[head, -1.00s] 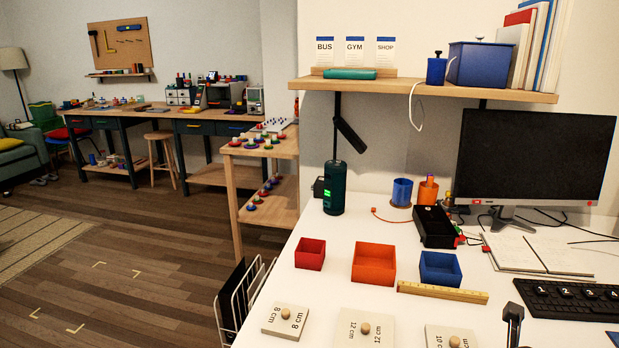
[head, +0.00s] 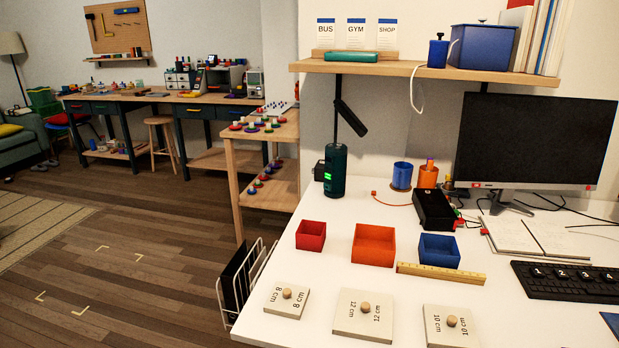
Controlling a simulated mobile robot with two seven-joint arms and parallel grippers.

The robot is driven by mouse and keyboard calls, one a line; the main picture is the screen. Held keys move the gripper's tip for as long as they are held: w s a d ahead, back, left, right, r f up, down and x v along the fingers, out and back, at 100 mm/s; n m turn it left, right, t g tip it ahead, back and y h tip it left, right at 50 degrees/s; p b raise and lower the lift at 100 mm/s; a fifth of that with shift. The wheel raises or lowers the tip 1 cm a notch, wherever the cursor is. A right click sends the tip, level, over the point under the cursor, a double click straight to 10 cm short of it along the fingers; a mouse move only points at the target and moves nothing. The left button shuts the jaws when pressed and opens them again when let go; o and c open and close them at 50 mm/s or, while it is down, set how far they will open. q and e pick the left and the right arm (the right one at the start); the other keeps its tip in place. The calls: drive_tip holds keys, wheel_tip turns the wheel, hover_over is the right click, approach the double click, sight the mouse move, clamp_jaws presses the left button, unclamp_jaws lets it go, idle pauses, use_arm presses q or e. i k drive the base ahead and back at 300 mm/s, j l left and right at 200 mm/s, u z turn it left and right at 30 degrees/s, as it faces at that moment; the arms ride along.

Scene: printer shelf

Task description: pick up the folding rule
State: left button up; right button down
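The folding rule (head: 441,273) is a long, flat yellow wooden strip with markings. It lies on the white desk in the head view, in front of the blue open box (head: 439,250) and just right of the large orange-red box (head: 374,245). It lies nearly left to right, its right end slightly nearer to me. Nothing lies on it. Neither of my grippers is in view.
Tiles with wooden knobs marked 8 cm (head: 287,300), 12 cm (head: 363,315) and 10 cm (head: 451,326) lie in front. A small red box (head: 311,236) stands left. A keyboard (head: 570,282) lies right.

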sight(466, 280)
drive_tip(key=l, duration=0.9)
drive_tip(key=k+l, duration=0.15)
drive_tip(key=l, duration=0.75)
drive_tip(key=i+l, duration=0.45)
drive_tip(key=l, duration=0.15)
